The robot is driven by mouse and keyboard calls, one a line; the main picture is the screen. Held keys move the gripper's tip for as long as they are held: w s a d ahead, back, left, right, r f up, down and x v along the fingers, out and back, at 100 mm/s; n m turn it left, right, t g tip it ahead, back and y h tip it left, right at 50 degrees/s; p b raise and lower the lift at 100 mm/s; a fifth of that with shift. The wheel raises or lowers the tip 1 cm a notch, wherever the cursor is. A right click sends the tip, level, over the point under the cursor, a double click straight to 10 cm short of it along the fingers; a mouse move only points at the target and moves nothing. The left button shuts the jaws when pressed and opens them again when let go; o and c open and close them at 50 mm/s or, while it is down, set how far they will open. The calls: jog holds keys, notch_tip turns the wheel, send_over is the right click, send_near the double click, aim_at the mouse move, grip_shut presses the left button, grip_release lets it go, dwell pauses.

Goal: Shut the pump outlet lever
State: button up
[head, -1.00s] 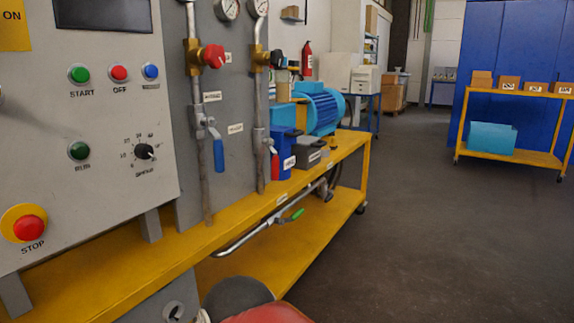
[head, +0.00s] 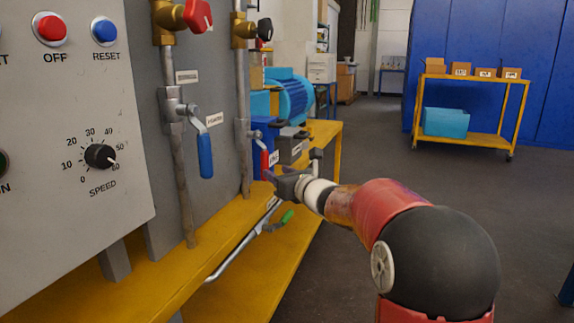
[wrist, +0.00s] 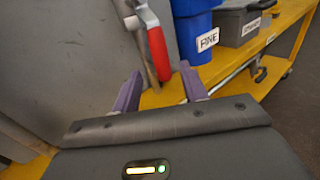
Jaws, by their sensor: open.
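Several levers show, and their small labels are too blurred for me to tell which is the pump outlet lever. A red lever (head: 264,160) hangs down on the right vertical pipe (head: 243,120). A blue lever (head: 205,156) hangs beside the left vertical pipe (head: 177,150). A green lever (head: 286,218) is on the low pipe under the bench top. My gripper (head: 275,180) is open and empty, close to the red lever. In the wrist view the red lever (wrist: 159,54) stands ahead between the purple fingers of my gripper (wrist: 161,70); contact cannot be told.
Blue and grey bins (head: 290,144) stand on the yellow bench (head: 222,255) just past the red lever. A blue motor (head: 293,98) is behind them. The grey control panel (head: 60,180) is at left. A yellow cart (head: 475,138) stands far off; the floor (head: 350,140) between is clear.

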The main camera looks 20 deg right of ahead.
aim_at(267, 166)
jog(key=shift+w, duration=0.45)
jog(key=p+x, duration=0.1)
jog(key=x, duration=0.6)
jog(key=shift+s+a, duration=0.1)
jog(key=shift+c, duration=0.2)
grip_shut()
